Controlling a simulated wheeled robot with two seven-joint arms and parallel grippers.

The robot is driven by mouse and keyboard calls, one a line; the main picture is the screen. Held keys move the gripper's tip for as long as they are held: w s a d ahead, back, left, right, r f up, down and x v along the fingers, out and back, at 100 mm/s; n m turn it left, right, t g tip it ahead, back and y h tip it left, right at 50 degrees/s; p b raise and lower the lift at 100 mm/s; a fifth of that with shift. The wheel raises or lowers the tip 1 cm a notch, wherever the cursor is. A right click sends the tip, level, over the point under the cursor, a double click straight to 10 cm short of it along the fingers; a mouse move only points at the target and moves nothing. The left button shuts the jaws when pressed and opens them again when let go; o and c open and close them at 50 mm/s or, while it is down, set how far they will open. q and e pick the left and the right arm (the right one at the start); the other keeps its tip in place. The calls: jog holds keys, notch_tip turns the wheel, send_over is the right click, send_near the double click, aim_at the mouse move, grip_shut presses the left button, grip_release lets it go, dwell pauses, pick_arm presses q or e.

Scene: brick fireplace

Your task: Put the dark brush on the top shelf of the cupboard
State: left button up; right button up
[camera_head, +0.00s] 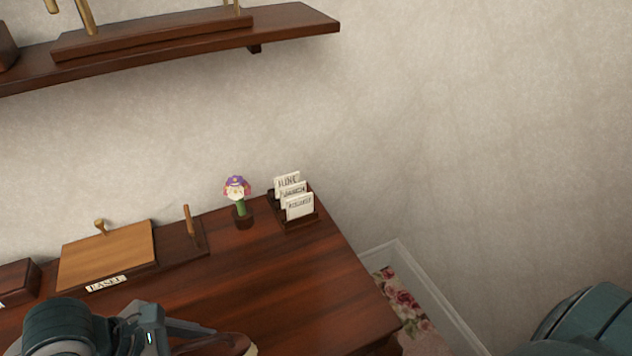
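My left gripper (212,333) comes in at the bottom left, low over the desk. A dark reddish-brown rounded object with a pale edge (228,343), possibly the dark brush, shows right at its fingers and is cut off by the bottom edge. Only one finger shows clearly, so I cannot tell whether the gripper is closed on it. My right arm (590,322) shows at the bottom right; its gripper is out of view. I see no clear cupboard, only a dark wooden wall shelf (300,23) at the top left.
The dark wooden desk (290,285) bears a light wooden board labelled EASEL (110,255), a small flower figure (238,190), a card holder (292,200) and a dark box (18,280). A stand (150,38) occupies the shelf. Floral carpet (405,300) lies right of the desk.

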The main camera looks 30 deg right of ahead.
pick_arm(q)
jog(key=w+a+f+m+g, duration=0.1)
jog(key=a+f+m, duration=0.1)
jog(key=m, duration=0.1)
jog(key=w+a+f+m+g+y, duration=0.1)
jog(key=a+f+m+g, duration=0.1)
jog(key=m, duration=0.1)
jog(key=a+f+m+g+y, duration=0.1)
jog(key=a+f+m, duration=0.1)
jog(key=a+m, duration=0.1)
jog(key=shift+w+a+g, duration=0.1)
jog(key=shift+w+g, duration=0.3)
jog(key=a+m+y, duration=0.1)
jog(key=a+m, duration=0.1)
jog(key=w+a+f+m+g+y, duration=0.1)
jog(key=a+m, duration=0.2)
jog(key=w+a+m+y, duration=0.1)
jog(key=a+m+y, duration=0.1)
jog(key=a+m, duration=0.1)
jog(key=shift+w+a+f+g, duration=0.1)
jog(key=shift+a+f+g, duration=0.1)
jog(key=shift+g, duration=0.2)
jog(key=shift+w+a+m+y, duration=0.1)
jog(key=shift+a+m+y, duration=0.2)
jog(key=shift+a+m, duration=0.2)
